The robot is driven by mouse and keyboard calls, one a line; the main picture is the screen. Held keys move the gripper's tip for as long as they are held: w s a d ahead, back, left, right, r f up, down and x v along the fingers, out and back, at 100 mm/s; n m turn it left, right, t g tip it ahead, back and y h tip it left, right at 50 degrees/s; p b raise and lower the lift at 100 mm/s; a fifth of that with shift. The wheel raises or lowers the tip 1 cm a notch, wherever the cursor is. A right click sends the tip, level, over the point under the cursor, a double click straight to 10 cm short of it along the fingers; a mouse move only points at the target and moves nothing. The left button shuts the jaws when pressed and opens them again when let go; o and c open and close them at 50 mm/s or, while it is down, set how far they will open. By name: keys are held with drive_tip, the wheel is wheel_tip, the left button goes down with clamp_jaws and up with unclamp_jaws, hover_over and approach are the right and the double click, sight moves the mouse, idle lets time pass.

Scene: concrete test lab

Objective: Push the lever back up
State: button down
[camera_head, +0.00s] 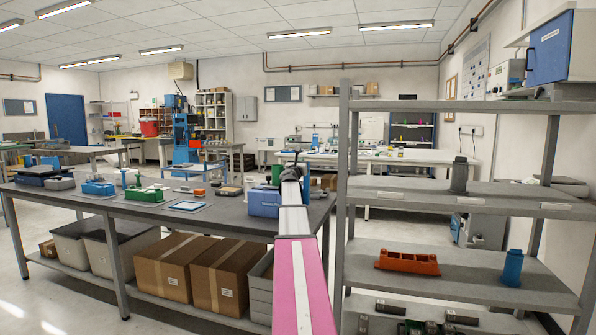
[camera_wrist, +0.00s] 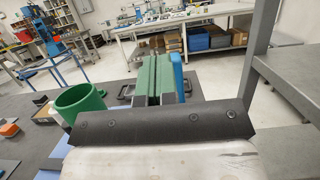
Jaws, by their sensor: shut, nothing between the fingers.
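My gripper (camera_wrist: 158,66) shows in the wrist view as two green fingers side by side, shut with nothing between them. A blue upright piece (camera_wrist: 179,75) stands close along their right side; I cannot tell whether it is the lever or whether they touch. A dark base with loop-like ends (camera_wrist: 125,91) shows low behind the fingers. In the head view my arm reaches over the right end of the dark workbench (camera_head: 150,210), and it hides most of what is at its tip. No lever can be made out clearly there.
A green cup-like part (camera_wrist: 82,103) stands left of my gripper. A blue box (camera_head: 264,204) sits at the bench's right end, beside my arm. A grey shelf rack (camera_head: 440,190) stands close on the right, with an orange part (camera_head: 408,262) and a blue part (camera_head: 512,268).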

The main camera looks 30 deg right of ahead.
drive_tip(key=shift+x, duration=1.85)
drive_tip(key=shift+f, duration=0.15)
drive_tip(key=s+a+r, duration=0.7)
drive_tip(key=a, duration=0.1)
drive_tip(key=shift+a, duration=0.25)
